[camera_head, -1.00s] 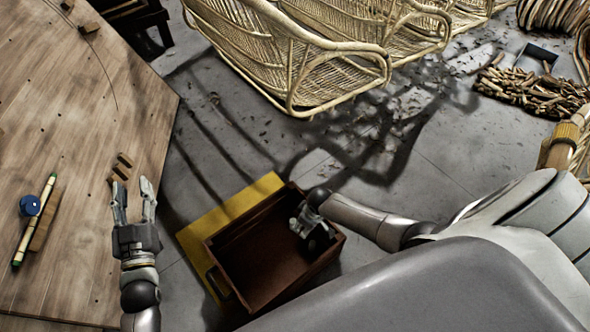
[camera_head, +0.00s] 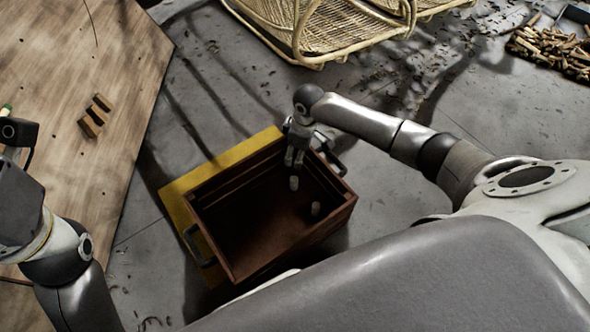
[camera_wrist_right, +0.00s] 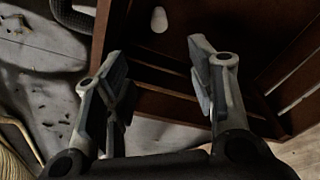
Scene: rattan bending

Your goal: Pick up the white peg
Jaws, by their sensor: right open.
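The second peg is not seen there. My left arm is at the left edge of the head view; its fingers are not visible.
The box has dark handles and sits on a yellow board (camera_head: 178,205). A wooden table (camera_head: 70,180) at left bears small wooden blocks (camera_head: 94,118). Rattan chairs (camera_head: 335,30) stand at the back, and a pile of sticks (camera_head: 555,52) lies far right.

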